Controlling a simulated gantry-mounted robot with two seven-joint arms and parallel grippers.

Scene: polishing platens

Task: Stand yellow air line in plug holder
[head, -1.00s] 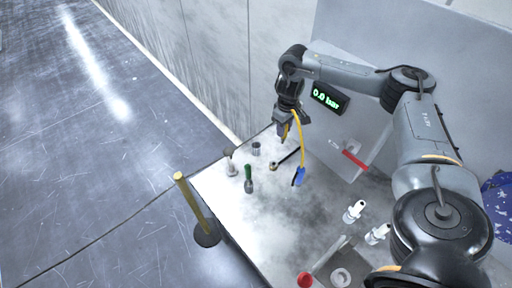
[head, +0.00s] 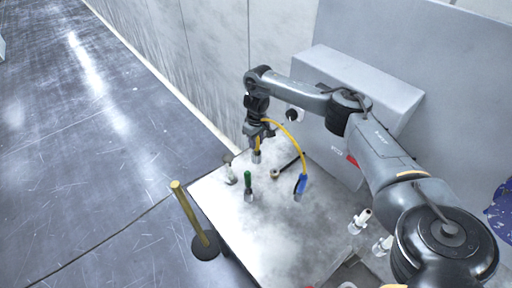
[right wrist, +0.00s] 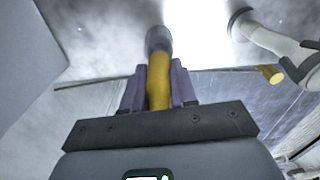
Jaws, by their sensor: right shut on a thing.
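My right gripper (head: 260,133) is shut on the yellow air line (head: 291,138), near its lower end. The line arcs right from the jaws to a blue end piece (head: 300,185) hanging over or touching the table. Below the jaws, the held end points straight down at the small grey plug holder (head: 256,157). In the right wrist view the yellow line (right wrist: 158,85) runs between the fingers to a grey cylinder (right wrist: 158,40). I cannot tell whether the tip is inside the holder or just above it. My left gripper is not in view.
A black hose with a brass end (head: 276,174) lies to the right. White fittings (head: 360,221) stand front right. A yellow post (head: 188,210) stands beyond the table's left edge.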

